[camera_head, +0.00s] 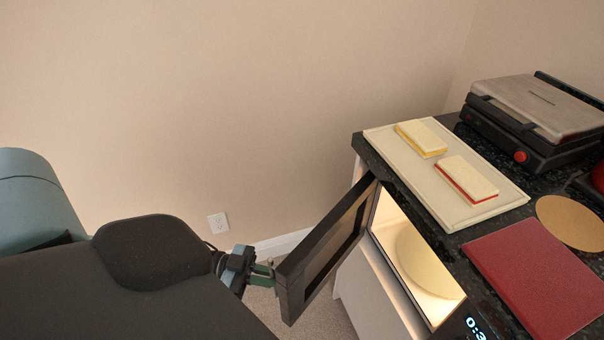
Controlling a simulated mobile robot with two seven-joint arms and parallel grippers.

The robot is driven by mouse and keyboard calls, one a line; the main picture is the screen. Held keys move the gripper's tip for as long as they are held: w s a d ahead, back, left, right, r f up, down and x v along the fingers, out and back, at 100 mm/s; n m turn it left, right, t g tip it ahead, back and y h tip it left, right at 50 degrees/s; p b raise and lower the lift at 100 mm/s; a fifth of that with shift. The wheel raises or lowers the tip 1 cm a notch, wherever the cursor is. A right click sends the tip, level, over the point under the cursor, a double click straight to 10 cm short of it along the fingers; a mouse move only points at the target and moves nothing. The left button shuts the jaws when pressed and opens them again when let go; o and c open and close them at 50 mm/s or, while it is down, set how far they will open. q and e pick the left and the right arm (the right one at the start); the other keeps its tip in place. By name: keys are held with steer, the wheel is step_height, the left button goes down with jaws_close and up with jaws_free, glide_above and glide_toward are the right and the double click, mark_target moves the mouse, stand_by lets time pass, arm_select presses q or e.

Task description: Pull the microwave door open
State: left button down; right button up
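The microwave door (330,248) is a dark framed panel. It stands swung out from the microwave, well open. The microwave (388,243) sits below the dark counter, and its lit interior shows a pale round plate (420,262). Part of a blue digital display (476,328) shows at the bottom edge. My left gripper (268,273), with green fingers, is at the outer left edge of the door. The fingers are small and partly hidden there, so I cannot tell whether they grip it. My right gripper is out of view.
On the counter (372,158) are a cream board (385,140) with two sponge-like blocks, yellow-edged (421,138) and red-edged (466,179), a metal-topped grill (540,108), a red board (540,275) and a round tan mat (572,221). A wall stands behind.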

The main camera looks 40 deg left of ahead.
arm_select(q)
steer(key=w+a+b, duration=0.1)
steer(key=a+b, duration=0.2)
steer(key=a, duration=0.2)
steer(key=w+a+m+g+b, duration=0.1)
steer(key=w+a+b, duration=0.1)
steer(key=a, duration=0.4)
steer(key=shift+a+h+b, duration=0.25)
steer(key=shift+h+b, duration=0.15)
steer(key=shift+b, duration=0.25)
steer(key=c, duration=1.6)
jaws_free()
steer(key=shift+g, duration=0.3)
steer(key=shift+c, duration=0.2)
steer(key=v, duration=0.7)
steer(key=shift+s+a+b, duration=0.2)
steer(key=shift+a+b, duration=0.15)
steer(key=shift+b, duration=0.1)
